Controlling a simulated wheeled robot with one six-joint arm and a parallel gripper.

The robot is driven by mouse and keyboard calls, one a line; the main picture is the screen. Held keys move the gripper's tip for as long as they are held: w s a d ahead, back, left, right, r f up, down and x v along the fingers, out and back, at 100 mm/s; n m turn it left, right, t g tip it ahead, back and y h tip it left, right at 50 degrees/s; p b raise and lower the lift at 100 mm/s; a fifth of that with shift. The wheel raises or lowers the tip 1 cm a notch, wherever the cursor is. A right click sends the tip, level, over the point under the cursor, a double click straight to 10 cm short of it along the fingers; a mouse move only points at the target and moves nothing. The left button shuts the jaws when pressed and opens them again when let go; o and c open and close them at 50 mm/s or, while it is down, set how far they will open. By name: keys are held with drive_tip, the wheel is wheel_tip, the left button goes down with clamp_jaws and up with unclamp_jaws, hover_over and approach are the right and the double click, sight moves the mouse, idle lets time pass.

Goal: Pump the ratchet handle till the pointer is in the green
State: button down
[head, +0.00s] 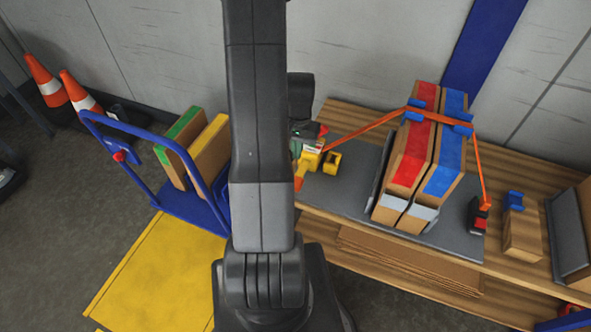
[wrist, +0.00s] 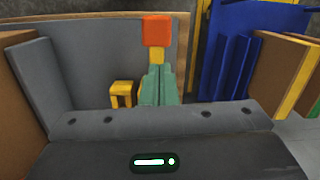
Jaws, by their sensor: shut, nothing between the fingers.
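The ratchet (head: 309,160) is a yellow body at the left end of the grey bed, partly hidden by my arm in the head view. Its handle has an orange grip (head: 299,182), also seen at the top of the wrist view (wrist: 157,31). My gripper (head: 296,150) has teal fingers, shut and empty, close by the handle. In the wrist view the fingertips (wrist: 157,68) overlap the handle's yellow shaft; I cannot tell whether they touch. The orange strap (head: 365,131) runs over two cartons (head: 411,165) to a red-and-black anchor (head: 478,214). I cannot make out the pointer or its green zone.
A yellow bracket (head: 332,163) stands right of the ratchet; the wrist view shows it at left (wrist: 122,93). A blue cart (head: 185,203) with cartons stands left of the bench (head: 340,240). Traffic cones (head: 45,81) stand by the wall. A small box (head: 521,234) is at right.

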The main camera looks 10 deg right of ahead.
sight(300, 175)
drive_tip(key=s+p, duration=0.1)
drive_tip(key=s+f+p, duration=0.1)
drive_tip(key=p, duration=0.1)
drive_tip(key=shift+a, duration=0.35)
drive_tip(key=shift+s+a+f+b, duration=0.15)
drive_tip(key=shift+f+b, duration=0.85)
drive_tip(key=shift+f, duration=0.75)
drive_tip(key=shift+s+f+b, duration=0.1)
drive_tip(key=shift+f+b, duration=0.85)
drive_tip(key=shift+f, duration=0.75)
